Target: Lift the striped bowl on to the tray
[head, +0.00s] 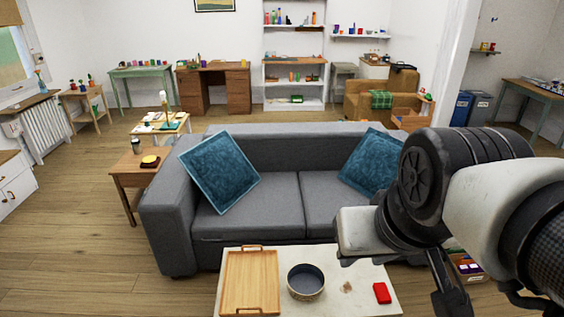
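A round bowl (306,284) with a dark grey-blue inside and a lighter rim stands upright on the low pale table (325,260). Its outer side shows only as a thin edge, so its stripes are hard to make out. The light wooden tray (263,271) with two end handles lies flat just left of the bowl, apart from it, and looks empty. My arm comes in from the right. Dark parts of my gripper (449,288) show right of the table, away from the bowl. Its fingertips are not clear enough to tell open from shut.
A red block (382,293) and a small brown patch or thing (347,287) are on the table, right of the bowl. A grey sofa (262,196) with blue cushions stands right behind the table. Open wooden floor (85,255) lies to the left.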

